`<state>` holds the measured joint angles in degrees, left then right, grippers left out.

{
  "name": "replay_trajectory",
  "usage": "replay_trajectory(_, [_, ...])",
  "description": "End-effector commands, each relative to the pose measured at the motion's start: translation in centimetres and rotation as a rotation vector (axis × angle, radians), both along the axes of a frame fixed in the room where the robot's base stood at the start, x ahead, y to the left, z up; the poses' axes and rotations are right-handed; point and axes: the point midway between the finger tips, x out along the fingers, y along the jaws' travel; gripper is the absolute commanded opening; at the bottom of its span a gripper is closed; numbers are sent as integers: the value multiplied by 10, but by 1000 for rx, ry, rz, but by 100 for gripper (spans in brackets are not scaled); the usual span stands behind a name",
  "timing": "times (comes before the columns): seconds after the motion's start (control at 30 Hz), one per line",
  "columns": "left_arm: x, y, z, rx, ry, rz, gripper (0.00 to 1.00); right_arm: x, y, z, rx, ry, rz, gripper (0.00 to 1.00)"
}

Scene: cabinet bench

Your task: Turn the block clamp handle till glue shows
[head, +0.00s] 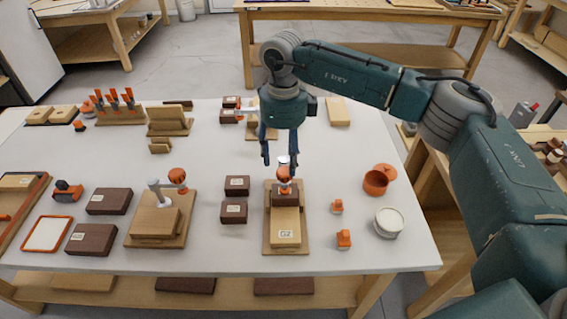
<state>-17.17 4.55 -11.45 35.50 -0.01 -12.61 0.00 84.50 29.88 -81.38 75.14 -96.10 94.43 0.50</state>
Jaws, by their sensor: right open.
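A block clamp on a wooden base (268,244) stands at the front middle of the white bench. Its round orange handle (284,173) sits above a dark block (285,195), and a pale block marked 02 (286,226) lies in front of it. My right gripper (279,163) points down from above, open, with its fingertips just above and around the top of the handle; I cannot tell whether they touch it. No glue is visible at the blocks. A second clamp with an orange handle (178,175) stands to the left. My left gripper is not in view.
Dark blocks (235,212) lie just left of the clamp. To the right stand small orange pieces (344,239), an orange pot (376,182) and a white-topped round container (389,221). Orange hand clamps (113,97) stand in a rack at the back left.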

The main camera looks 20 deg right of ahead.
Motion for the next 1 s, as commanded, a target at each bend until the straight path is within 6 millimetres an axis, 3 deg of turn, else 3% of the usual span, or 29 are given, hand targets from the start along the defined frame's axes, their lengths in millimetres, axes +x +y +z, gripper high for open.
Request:
replay_trajectory(0.13, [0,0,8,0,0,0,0,-1,0,-22,-1,3,-1,52])
replay_trajectory(0.3, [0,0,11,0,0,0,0,0,0,-37,1,1,-1,52])
replay_trajectory(0.6, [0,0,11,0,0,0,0,0,0,-41,-1,-1,-1,52])
replay_trajectory(0.63, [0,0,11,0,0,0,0,0,0,-41,-1,-1,-1,50])
replay_trajectory(0.83, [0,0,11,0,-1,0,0,0,0,-40,0,-1,-1,10])
replay_trajectory(1.0, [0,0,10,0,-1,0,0,1,0,-40,1,-3,-5,7])
